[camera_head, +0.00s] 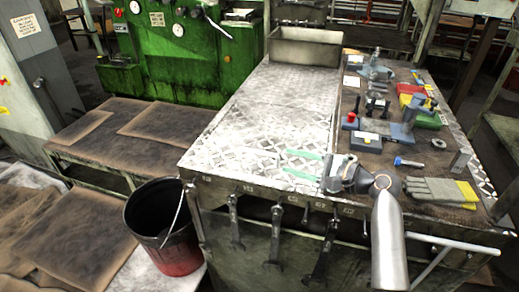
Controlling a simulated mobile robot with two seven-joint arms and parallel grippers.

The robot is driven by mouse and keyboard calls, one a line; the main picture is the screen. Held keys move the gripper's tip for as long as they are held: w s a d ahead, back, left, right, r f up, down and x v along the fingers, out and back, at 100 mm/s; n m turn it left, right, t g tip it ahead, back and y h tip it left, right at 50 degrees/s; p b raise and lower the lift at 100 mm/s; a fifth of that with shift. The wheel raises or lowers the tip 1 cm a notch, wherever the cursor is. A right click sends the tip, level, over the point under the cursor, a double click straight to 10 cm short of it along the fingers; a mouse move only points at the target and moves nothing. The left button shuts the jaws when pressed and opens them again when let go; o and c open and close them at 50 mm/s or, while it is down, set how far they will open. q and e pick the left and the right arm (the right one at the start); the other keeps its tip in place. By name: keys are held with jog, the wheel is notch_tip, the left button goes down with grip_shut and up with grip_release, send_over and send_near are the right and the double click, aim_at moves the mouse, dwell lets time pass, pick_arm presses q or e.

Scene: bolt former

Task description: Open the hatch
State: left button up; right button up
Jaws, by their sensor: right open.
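I cannot clearly tell which part is the hatch. A green machine (190,62) with gauges and labels stands at the back left. Its lower part is partly hidden by the workbench. My right gripper (302,164) has two pale green fingers, spread apart with nothing between them. It is over the front part of the metal-plated workbench (270,100), pointing left, well apart from the green machine. My left gripper is not in view.
Tools, small vises and gloves (435,190) lie on the bench's right side. A metal bin (304,48) stands at its back. Wrenches (275,235) hang along the front edge. A black and red bucket (165,228) stands at the left. The bench's left plate is clear.

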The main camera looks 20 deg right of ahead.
aim_at(265, 154)
jog(key=x, duration=1)
jog(key=shift+w+a+f, duration=0.1)
jog(key=shift+w+a, duration=0.05)
jog(key=shift+w, duration=0.05)
jog(key=shift+c, duration=0.4)
grip_shut()
dwell(0.6)
